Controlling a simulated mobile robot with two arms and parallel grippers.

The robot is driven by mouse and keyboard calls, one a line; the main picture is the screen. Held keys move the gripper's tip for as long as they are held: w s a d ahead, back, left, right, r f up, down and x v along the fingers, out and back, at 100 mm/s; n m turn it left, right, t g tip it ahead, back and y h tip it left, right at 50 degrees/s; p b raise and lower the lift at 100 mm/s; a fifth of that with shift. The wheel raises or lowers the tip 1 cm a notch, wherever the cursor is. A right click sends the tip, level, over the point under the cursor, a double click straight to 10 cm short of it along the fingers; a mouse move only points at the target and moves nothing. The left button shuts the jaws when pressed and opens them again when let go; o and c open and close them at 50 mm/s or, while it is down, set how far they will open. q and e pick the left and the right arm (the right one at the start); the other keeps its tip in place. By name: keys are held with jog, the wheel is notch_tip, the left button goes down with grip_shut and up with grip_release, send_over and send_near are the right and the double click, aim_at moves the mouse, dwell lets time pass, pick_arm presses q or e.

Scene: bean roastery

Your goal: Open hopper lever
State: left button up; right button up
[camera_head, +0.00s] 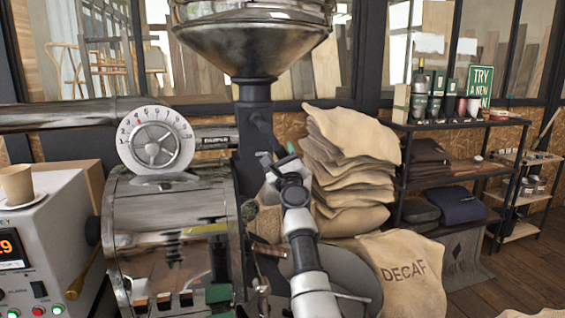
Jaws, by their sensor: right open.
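The metal hopper (252,45) is a wide funnel at the top of the head view, with a dark neck below it on the roaster (170,225). A dark lever (265,129) slants down to the right from the neck. Its lower end lies behind or beside my right gripper (274,160), and a small green piece shows there. My right gripper is open, just below the lever; I cannot tell whether it touches it. My right arm reaches up from the bottom middle. My left gripper is out of view.
A round dial (155,141) stands on the roaster. A white control box (40,245) with a cup (16,184) is at left. Stacked sacks (348,165) stand behind the gripper, and a DECAF sack (402,274) is at lower right. A dark shelf (455,170) is farther right.

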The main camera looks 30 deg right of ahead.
jog(key=shift+s+a+f, duration=0.15)
jog(key=shift+s, duration=0.1)
jog(key=v, duration=1)
jog(key=shift+p, duration=0.4)
jog(key=shift+f, duration=0.1)
